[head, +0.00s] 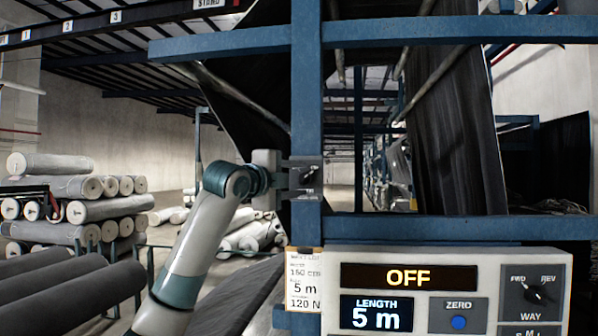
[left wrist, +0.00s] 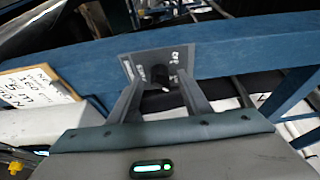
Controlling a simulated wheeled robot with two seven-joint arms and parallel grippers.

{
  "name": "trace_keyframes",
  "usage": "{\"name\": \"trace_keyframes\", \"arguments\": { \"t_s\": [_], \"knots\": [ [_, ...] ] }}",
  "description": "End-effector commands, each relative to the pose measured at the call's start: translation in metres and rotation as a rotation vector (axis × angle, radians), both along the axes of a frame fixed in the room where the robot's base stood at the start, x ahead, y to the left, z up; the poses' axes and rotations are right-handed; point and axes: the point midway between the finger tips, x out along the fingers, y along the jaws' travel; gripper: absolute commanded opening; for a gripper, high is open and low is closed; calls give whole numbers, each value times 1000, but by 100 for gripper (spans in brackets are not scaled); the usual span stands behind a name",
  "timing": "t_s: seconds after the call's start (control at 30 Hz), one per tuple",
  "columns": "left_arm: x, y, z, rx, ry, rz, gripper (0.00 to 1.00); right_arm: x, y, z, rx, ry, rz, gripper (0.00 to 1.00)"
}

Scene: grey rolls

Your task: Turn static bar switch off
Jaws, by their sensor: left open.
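The static bar switch is a small grey plate with a black knob (head: 308,177) on the blue upright post. In the left wrist view the knob (left wrist: 160,76) stands out from its grey plate (left wrist: 133,70), with small white lettering too blurred to read surely. My left gripper (head: 297,178) comes in from the left, level with the switch. In the left wrist view its open fingers (left wrist: 160,88) reach to the plate, one on each side of the knob. I cannot tell whether they touch it or which way the knob points. My right gripper is out of view.
A control panel (head: 450,262) below right has a display reading OFF (head: 408,277), a 5 m length readout, a blue ZERO button and a WAY knob. A paper card (head: 304,280) hangs on the post (head: 307,100). Blue rails cross above and below; rolls (head: 75,205) lie left.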

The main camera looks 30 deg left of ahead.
Motion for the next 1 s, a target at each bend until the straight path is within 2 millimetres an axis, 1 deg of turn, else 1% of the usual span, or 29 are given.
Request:
{"name": "trace_keyframes", "arguments": {
  "t_s": [0.03, 0.13, 0.43, 0.47, 0.5, 0.57, 0.6, 0.63, 1.0],
  "knots": [
    [4, 0, 1, -1, 1, 0, 44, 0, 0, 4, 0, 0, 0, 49],
    [8, -1, 0, -1, 1, 1, 44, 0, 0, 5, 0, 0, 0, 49],
    [9, -1, -1, 0, 0, 1, 44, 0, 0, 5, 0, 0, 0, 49],
    [9, -1, -1, 0, 0, 1, 42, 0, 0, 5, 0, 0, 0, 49],
    [9, -1, -1, 0, 0, 1, 32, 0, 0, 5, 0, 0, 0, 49],
    [9, -1, -1, 0, 0, 1, 18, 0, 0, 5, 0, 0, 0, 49],
    [9, -1, -1, 0, 0, 0, 8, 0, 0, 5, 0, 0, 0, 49],
    [9, -1, -1, 0, 1, 1, 3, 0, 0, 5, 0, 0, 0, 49],
    [9, -1, -3, -28, -7, 0, 3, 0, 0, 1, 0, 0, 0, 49]
  ]
}}
